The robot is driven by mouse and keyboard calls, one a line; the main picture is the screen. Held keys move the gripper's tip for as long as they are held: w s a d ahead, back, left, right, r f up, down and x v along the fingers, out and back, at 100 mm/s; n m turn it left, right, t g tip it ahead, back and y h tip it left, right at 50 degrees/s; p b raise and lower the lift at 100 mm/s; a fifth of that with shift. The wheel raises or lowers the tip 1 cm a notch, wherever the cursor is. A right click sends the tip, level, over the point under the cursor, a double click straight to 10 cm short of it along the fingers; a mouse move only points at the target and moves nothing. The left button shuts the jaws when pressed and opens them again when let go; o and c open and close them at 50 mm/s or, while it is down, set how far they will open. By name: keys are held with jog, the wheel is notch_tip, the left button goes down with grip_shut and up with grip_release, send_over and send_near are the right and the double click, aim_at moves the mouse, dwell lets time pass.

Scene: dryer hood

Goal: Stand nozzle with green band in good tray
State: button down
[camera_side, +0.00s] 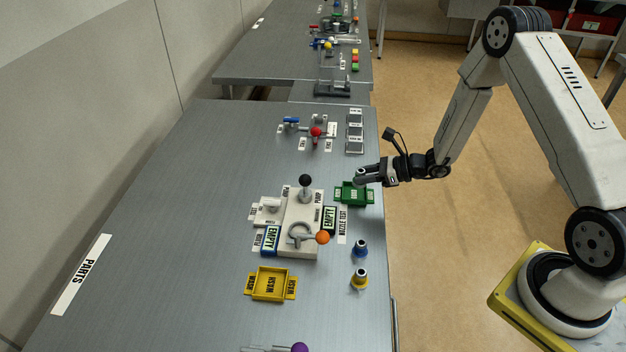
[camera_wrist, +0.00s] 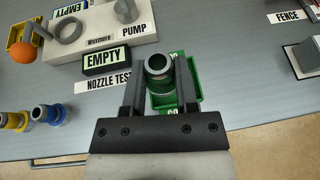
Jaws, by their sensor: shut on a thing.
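My gripper (camera_wrist: 159,82) is shut on a grey nozzle (camera_wrist: 158,65), seen from above with its dark round opening up. Whether the nozzle touches the tray floor cannot be told.
A nozzle with a blue band (camera_side: 360,250) and one with a yellow band (camera_side: 360,280) stand near the table's right edge. A yellow wash tray (camera_side: 270,270) lies nearer the camera. The pump fixture (camera_side: 300,215) with a black-knobbed lever stands left of the green tray.

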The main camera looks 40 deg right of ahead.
aim_at(358, 195)
jog(key=shift+w+d+f, duration=0.1)
jog(key=shift+w+f, duration=0.4)
jog(key=shift+f, duration=0.05)
jog(key=shift+w+f, duration=0.25)
jog(key=shift+f, duration=1.6)
jog(key=shift+f, duration=0.15)
jog(key=shift+c, duration=1.8)
grip_release()
